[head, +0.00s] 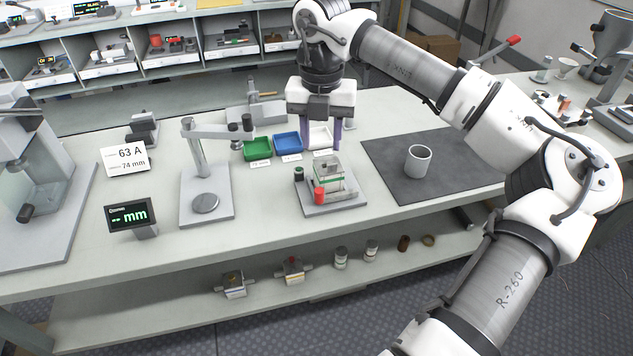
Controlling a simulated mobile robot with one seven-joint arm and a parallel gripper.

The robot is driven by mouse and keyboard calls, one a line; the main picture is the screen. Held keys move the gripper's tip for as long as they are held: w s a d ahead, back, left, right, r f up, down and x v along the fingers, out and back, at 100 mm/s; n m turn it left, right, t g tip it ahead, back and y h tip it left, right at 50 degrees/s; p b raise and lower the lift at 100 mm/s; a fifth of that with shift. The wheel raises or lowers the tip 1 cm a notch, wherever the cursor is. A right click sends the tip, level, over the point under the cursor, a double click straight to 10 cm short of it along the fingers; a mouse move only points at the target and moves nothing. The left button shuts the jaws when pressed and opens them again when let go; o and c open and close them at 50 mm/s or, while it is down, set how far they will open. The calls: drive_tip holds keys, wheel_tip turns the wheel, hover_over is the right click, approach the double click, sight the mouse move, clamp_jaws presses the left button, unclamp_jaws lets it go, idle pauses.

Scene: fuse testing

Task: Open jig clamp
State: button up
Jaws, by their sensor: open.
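The jig (345,205) sits on the bench in the middle of the head view. It has a grey base plate, a red cylinder at its front left, a dark post at its left and a clear block with a green strip on top. Which part is the clamp, and whether it is shut, I cannot tell at this size. My gripper (322,142) points down just above and behind the jig. Its two purplish fingers are apart, with a white tray visible behind them. I see nothing held between them.
Green (257,149) and blue (288,143) bins stand behind the jig. A gauge stand (197,150) and a mm display (130,215) are left. A white cup (418,161) stands on a dark mat (455,180) at right. The bench front before the jig is clear.

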sight(319, 189)
wheel_tip(319, 189, down, 13)
drive_tip(key=p, duration=0.3)
drive_tip(key=shift+a, duration=0.15)
clamp_jaws()
